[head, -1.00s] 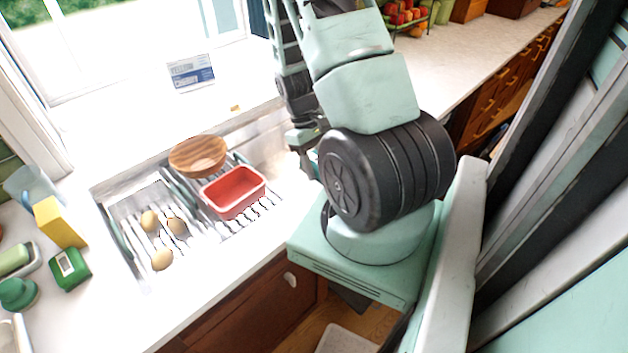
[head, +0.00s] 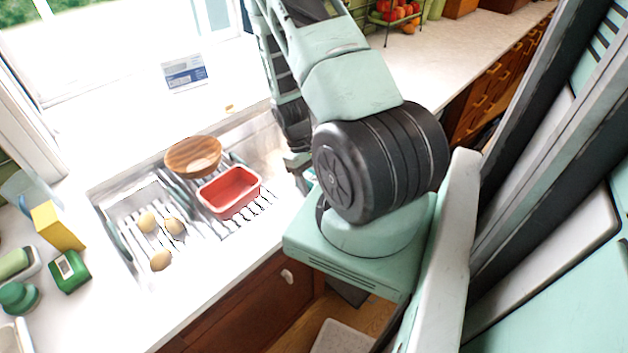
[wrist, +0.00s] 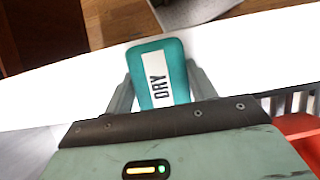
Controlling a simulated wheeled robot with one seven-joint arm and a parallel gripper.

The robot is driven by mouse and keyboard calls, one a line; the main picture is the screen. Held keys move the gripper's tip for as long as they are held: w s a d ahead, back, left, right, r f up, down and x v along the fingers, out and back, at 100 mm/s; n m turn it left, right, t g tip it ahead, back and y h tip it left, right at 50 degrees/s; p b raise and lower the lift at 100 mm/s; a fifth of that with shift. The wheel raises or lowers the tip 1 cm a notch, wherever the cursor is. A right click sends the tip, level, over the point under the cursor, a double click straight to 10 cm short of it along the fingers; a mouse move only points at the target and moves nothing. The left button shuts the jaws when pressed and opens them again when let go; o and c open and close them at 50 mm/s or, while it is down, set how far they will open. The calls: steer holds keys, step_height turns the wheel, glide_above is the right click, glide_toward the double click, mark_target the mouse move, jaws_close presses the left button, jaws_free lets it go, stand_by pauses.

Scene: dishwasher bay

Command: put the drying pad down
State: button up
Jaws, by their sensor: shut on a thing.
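The drying pad (wrist: 176,62) is a teal block with rounded corners and a white label reading "DRY". It shows in the wrist view, between the two fingers of my gripper (wrist: 160,88), which is shut on it. A pale counter strip lies behind the pad in that view; I cannot tell whether the pad touches it. In the head view my arm covers the pad and most of the gripper, beside the right end of the sink.
A red tub (head: 230,207) and a wooden bowl (head: 193,157) sit over the sink rack, with several egg-shaped items (head: 174,226) to their left. A yellow box (head: 58,226) and a green box (head: 70,272) stand on the left counter. Wooden floor (wrist: 50,30) shows beyond the counter edge.

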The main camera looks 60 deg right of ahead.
steer(key=o, duration=0.9)
steer(key=shift+f, duration=0.1)
steer(key=b+v, duration=0.3)
steer(key=v, duration=0.8)
steer(key=shift+w+r, duration=0.2)
steer(key=shift+r, duration=0.5)
